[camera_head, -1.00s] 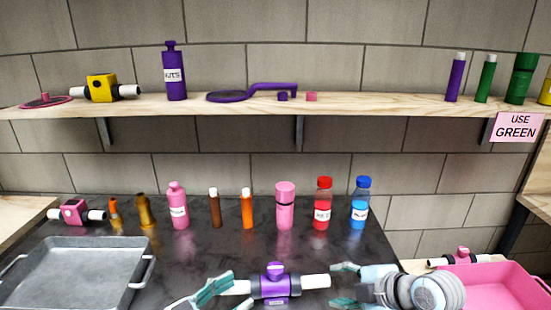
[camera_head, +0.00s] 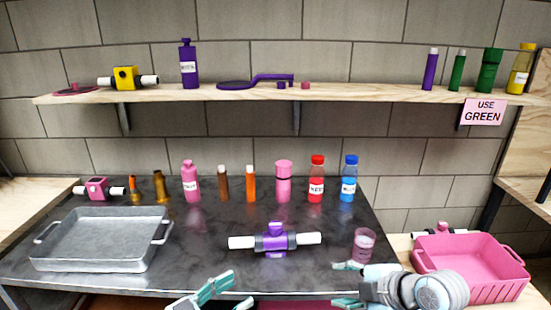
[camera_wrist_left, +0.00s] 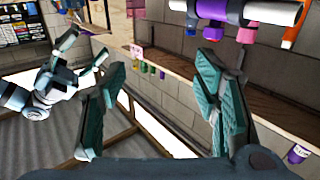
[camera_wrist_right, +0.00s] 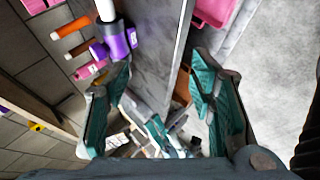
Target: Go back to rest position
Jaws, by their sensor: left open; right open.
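My left gripper (camera_head: 208,289) is open and empty at the front edge of the dark table in the head view. Its spread fingers also show in the left wrist view (camera_wrist_left: 160,110). My right gripper (camera_head: 347,284) is open and empty near the table's front right corner. Its parted fingers show in the right wrist view (camera_wrist_right: 155,105). A purple valve with white pipe ends (camera_head: 275,240) lies on the table beyond both grippers, apart from them. It also appears at the top of the left wrist view (camera_wrist_left: 213,10).
A grey metal tray (camera_head: 100,262) sits at the table's left and a pink crate (camera_head: 478,283) at right. A clear pinkish cup (camera_head: 364,245) stands near the right edge. Several bottles line the table's back; a wooden shelf (camera_head: 340,91) holds more, above a "USE GREEN" note (camera_head: 483,112).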

